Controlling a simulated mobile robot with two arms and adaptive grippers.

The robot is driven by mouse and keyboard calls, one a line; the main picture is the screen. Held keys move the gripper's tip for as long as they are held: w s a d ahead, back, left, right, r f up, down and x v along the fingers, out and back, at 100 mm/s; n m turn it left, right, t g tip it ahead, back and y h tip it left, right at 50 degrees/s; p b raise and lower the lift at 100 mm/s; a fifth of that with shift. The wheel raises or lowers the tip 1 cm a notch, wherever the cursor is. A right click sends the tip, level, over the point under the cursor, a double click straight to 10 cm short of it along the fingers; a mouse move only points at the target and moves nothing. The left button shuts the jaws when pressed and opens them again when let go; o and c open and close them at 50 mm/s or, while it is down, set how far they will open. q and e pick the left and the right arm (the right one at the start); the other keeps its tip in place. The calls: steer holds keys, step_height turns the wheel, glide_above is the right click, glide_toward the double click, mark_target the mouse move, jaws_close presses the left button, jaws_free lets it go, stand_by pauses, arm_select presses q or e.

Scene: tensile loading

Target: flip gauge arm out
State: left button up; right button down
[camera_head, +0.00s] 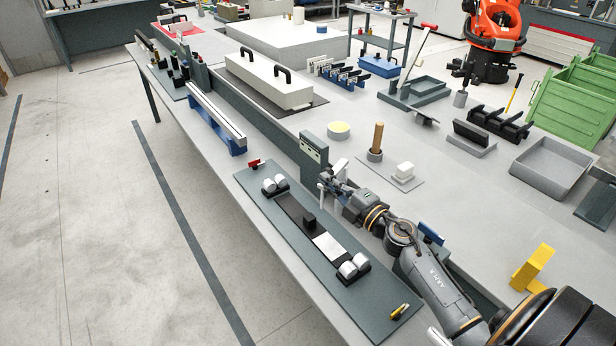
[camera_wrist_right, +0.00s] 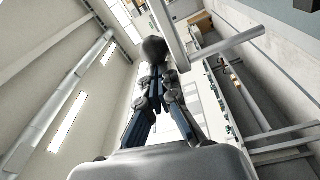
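My right gripper (camera_head: 329,178) is at the right edge of the dark green fixture plate (camera_head: 312,300), beside the grey upright box (camera_head: 314,152). In the right wrist view, its fingers (camera_wrist_right: 160,72) are drawn together at the tips, and a dark round knob (camera_wrist_right: 153,48) shows just beyond them. I cannot tell whether they touch it. A pale bar (camera_wrist_right: 170,30) with a round crosspiece (camera_wrist_right: 230,45) runs close beside the knob and looks like the gauge arm. In the head view a small pale post (camera_head: 322,198) shows below the gripper, partly hidden. My left gripper is out of view.
The plate carries white rollers (camera_head: 275,184), a dark block (camera_head: 309,220) and a yellow-handled part (camera_head: 399,311). A blue rail stand (camera_head: 215,120) lies further back. A wooden-handled tool (camera_head: 377,138) and a white block (camera_head: 404,171) stand behind my right arm.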

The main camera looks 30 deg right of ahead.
steer(key=shift+s+d+r, duration=0.15)
steer(key=shift+s+d, duration=0.75)
steer(key=shift+d, duration=0.1)
steer(key=shift+s+d+r, duration=0.1)
steer(key=shift+s+d, duration=0.75)
steer(key=shift+d, duration=0.1)
steer(key=shift+r, duration=0.2)
step_height(320, 180, up, 9)
steer(key=shift+a, duration=0.4)
steer(key=shift+s+r, duration=0.1)
steer(key=shift+r, duration=0.05)
